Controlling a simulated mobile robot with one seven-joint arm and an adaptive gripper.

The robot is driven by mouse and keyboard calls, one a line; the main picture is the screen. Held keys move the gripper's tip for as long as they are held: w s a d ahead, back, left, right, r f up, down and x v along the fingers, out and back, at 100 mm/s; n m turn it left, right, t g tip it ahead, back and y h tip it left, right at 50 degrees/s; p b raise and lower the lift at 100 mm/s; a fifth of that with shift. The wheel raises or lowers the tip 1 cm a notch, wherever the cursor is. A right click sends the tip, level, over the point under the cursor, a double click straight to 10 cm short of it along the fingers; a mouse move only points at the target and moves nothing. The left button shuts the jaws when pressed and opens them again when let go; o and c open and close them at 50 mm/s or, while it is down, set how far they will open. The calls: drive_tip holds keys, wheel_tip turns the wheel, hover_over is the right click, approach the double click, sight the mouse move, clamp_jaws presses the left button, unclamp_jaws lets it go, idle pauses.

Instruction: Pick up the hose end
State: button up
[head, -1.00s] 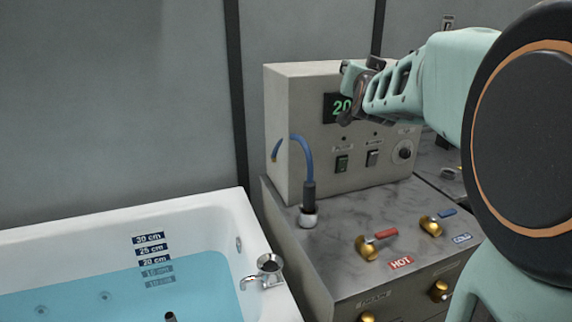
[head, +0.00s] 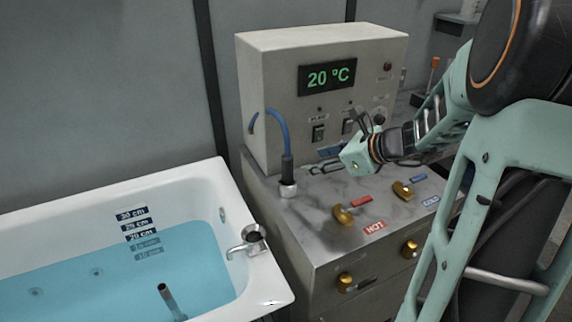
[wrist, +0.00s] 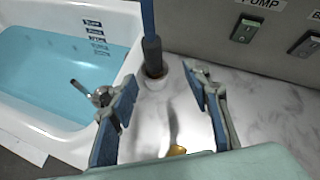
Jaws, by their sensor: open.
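The hose end is a dark grey sleeve (head: 287,170) on a blue hose (head: 281,128). It stands upright in a metal holder (head: 288,190) on the counter, and the hose arcs back to the side of the control box. My gripper (head: 322,162) is open and empty, low over the counter just right of the sleeve. In the wrist view the sleeve (wrist: 152,58) stands beyond and between the two open fingertips (wrist: 162,80), apart from both. The holder is partly visible below it.
The control box (head: 280,60) reading 20 °C stands behind. Gold valves with red (head: 343,214) and blue (head: 403,190) handles stand on the counter in front. At left is the bathtub (head: 200,190) with water, a tap (head: 247,242) and a dark tube (head: 170,300).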

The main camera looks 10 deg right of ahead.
sight(290, 155)
drive_tip(key=shift+m+t+y, duration=0.4)
drive_tip(key=shift+m+y, duration=0.3)
drive_tip(key=shift+m, duration=0.2)
drive_tip(key=w+a+f, duration=0.1)
drive_tip(key=w+a, duration=0.3)
drive_tip(key=w, duration=0.1)
drive_tip(key=w+a+f, duration=0.1)
drive_tip(key=w+a, duration=0.1)
drive_tip(key=shift+w+a+f, duration=0.25)
drive_tip(key=shift+a+f, duration=0.1)
clamp_jaws()
